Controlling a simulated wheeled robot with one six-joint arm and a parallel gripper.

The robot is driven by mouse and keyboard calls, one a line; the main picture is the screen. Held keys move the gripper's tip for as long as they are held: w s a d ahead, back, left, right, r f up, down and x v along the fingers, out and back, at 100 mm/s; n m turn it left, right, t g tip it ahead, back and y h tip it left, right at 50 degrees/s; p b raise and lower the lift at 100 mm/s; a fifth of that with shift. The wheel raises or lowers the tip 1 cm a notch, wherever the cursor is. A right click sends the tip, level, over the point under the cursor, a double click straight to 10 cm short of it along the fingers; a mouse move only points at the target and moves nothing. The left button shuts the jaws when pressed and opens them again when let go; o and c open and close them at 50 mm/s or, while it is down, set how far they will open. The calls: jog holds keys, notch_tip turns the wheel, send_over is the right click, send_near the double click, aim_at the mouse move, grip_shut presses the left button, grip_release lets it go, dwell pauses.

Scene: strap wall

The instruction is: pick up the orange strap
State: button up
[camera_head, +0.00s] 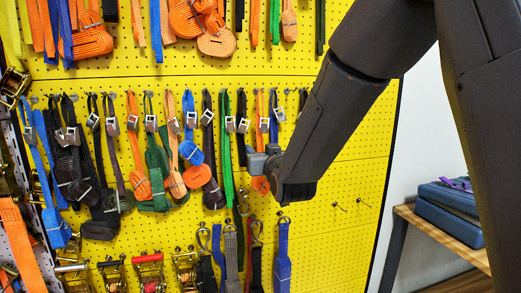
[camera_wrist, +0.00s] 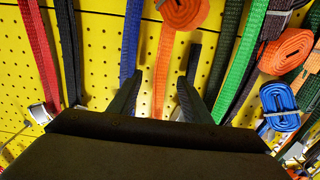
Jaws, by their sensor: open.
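An orange strap (camera_head: 260,106) hangs on the yellow pegboard, partly hidden behind my gripper (camera_head: 256,163), and its rolled end (camera_head: 260,185) shows just below. In the wrist view an orange strap (camera_wrist: 162,65) runs between the two dark fingers of my open gripper (camera_wrist: 160,77), with an orange roll (camera_wrist: 185,12) at the top edge. I cannot tell from this view whether the strap lies between the fingers in depth or behind them. Nothing is held. Other orange straps (camera_head: 134,125) hang further left.
A blue strap (camera_wrist: 130,45) is close to the left finger and a green strap (camera_wrist: 245,60) is to the right in the wrist view. Metal buckles line the row of hooks. A wooden bench (camera_head: 445,238) with a blue case (camera_head: 447,200) stands at the right.

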jog(key=shift+c, duration=0.6)
grip_shut()
jog(key=shift+r, duration=0.1)
